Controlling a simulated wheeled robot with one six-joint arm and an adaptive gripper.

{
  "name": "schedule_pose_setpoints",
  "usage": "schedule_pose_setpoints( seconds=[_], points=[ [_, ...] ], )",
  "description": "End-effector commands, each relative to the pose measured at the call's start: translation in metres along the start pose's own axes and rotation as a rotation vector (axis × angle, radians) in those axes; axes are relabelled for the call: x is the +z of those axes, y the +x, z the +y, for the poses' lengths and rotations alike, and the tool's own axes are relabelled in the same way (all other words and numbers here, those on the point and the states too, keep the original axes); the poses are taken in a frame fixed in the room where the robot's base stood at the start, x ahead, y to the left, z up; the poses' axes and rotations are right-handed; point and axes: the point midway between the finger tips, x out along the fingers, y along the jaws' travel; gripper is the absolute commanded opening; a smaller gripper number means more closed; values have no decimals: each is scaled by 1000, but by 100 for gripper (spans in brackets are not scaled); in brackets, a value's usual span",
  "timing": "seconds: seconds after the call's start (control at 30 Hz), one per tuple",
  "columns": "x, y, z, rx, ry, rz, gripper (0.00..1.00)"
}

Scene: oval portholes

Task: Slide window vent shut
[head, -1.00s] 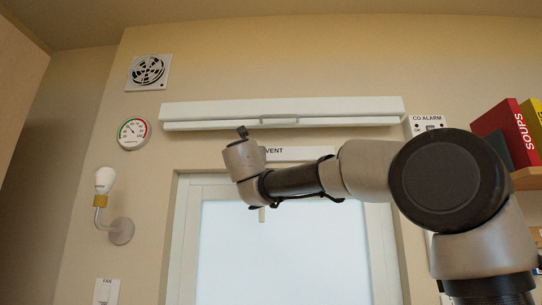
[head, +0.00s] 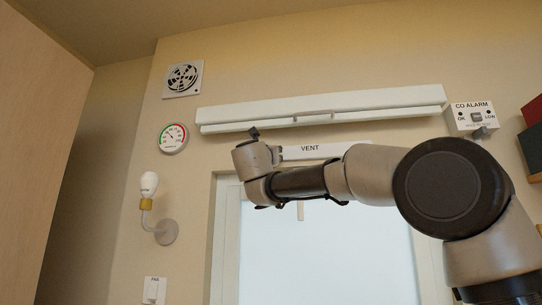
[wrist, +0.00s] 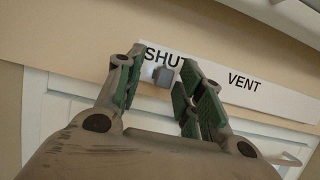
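A white label strip (head: 352,150) reading VENT is fixed to the wall above the window. In the wrist view the strip (wrist: 282,100) reads SHUT at left and VENT at right. In the head view my gripper's fingers are hidden behind my arm's end.
A long white housing (head: 390,98) with a small grey handle (head: 312,117) runs above the strip. Below is the pale window (head: 330,255). Left are a round gauge (head: 173,138), a fan grille (head: 183,79) and a wall lamp (head: 165,232). A CO alarm (head: 473,117) is at right.

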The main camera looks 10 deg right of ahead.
Motion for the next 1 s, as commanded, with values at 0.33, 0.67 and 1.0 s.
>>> schedule_pose_setpoints(
  seconds=[0.33, 0.67, 1.0],
  points=[
    [0, -35, 1, 3, 0, 1, 38],
    [0, -104, 1, 4, 0, 0, 38],
    [0, -120, 1, 1, 0, 0, 38]
  ],
)
